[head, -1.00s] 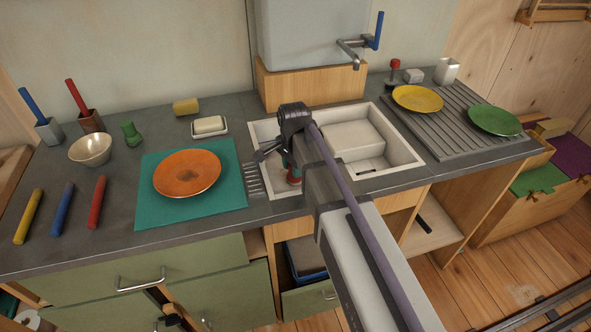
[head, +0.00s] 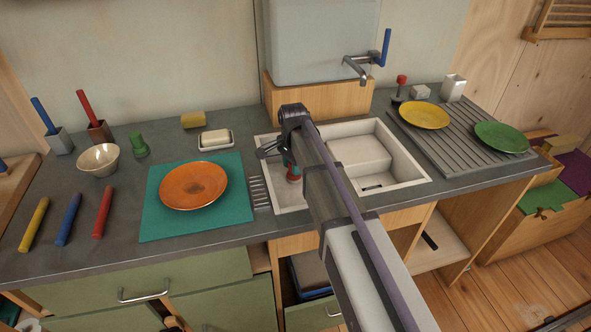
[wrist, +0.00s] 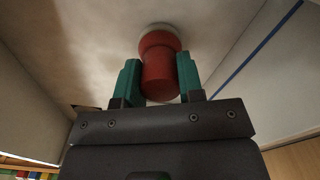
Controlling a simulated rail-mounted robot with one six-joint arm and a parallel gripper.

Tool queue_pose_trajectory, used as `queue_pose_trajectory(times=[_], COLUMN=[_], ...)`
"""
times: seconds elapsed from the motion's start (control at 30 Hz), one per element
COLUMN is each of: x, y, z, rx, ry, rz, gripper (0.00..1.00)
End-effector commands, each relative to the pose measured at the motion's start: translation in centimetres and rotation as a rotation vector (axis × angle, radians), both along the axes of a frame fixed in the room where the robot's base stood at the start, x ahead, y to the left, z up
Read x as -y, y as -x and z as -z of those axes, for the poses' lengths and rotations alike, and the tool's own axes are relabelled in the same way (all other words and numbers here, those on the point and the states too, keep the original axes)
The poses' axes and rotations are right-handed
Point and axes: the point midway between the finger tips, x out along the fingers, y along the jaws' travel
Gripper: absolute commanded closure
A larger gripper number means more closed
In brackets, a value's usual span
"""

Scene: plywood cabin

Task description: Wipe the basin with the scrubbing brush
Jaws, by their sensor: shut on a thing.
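The white basin (head: 408,165) is set into the grey counter, with a raised block in its right part. My gripper (head: 290,162) reaches down into its left part, and my arm hides some of it. In the wrist view my gripper's green fingers (wrist: 158,82) are shut on the red handle of the scrubbing brush (wrist: 159,72). The brush's pale head is against or close to a basin surface with faint brownish smears (wrist: 100,45); contact is hard to tell. In the head view a little red of the brush (head: 293,178) shows below my gripper.
A faucet (head: 358,68) overhangs the basin from behind. An orange plate (head: 194,186) on a teal mat (head: 160,222) and a soap dish (head: 216,140) lie to the left. A drying rack (head: 455,140) with yellow and green plates is to the right.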

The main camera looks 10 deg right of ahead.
Motion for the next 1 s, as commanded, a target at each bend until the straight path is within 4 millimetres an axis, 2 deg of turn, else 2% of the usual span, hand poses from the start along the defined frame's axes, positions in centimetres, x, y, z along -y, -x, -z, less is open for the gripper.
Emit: queue_pose_trajectory(times=[0.27, 0.7, 1.0], x=[0.0, 0.0, 0.0], y=[0.1, 0.1, 0.1], z=[-0.5, -6.2, -6.0], rx=[0.0, -0.001, -0.001], ry=[0.0, 0.0, 0.0], rz=[0.0, 0.0, 0.0], gripper=[0.91, 0.91, 0.91])
